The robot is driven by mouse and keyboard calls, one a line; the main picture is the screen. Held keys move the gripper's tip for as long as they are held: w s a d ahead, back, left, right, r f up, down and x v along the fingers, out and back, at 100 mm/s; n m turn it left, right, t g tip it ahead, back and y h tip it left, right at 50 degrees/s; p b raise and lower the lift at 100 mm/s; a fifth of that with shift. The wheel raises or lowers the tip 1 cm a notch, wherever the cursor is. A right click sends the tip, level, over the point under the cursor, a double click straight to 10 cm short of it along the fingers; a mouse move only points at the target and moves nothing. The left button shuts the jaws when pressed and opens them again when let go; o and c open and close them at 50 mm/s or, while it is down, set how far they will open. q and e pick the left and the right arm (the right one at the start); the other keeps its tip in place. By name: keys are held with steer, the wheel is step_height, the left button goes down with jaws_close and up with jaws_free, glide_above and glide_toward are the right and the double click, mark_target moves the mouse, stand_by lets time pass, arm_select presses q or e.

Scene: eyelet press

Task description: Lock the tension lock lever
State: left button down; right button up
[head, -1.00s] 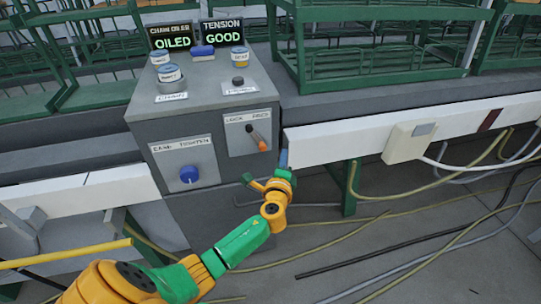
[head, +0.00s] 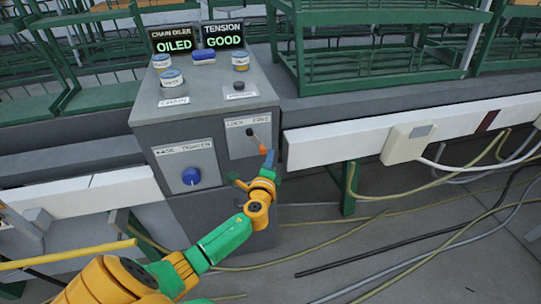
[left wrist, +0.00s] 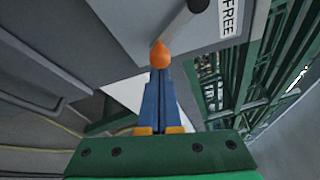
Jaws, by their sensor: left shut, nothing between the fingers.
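In the left wrist view the orange tip (left wrist: 160,53) shows right at the ends of the shut fingers (left wrist: 159,75). I cannot tell whether they touch. My right gripper is not in view.
A blue knob (head: 191,176) sits on the box's front left. Signs on top read OILED (head: 174,44) and TENSION GOOD (head: 222,40). A white rail (head: 340,146) runs right from the box. Green racks (head: 390,70) stand behind, and cables (head: 400,250) lie on the floor.

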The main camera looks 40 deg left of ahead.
arm_select(q)
steer(key=shift+s+a+f+m+p, duration=0.1)
steer(key=shift+s+a+m+p, duration=0.1)
steer(key=shift+m+p, duration=0.25)
steer(key=s+a+m+g+y+p, duration=0.1)
steer(key=s+a+m+g+p, duration=0.3)
steer(key=p, duration=0.6)
steer(key=m, duration=0.2)
steer(key=shift+s+f+m+g, duration=0.3)
steer(key=shift+s+f+m, duration=0.05)
steer(key=shift+s+f, duration=0.05)
stand_by(0.5)
steer(key=shift+a, duration=0.15)
steer(key=shift+r+p, duration=0.1)
steer(key=shift+p, duration=0.2)
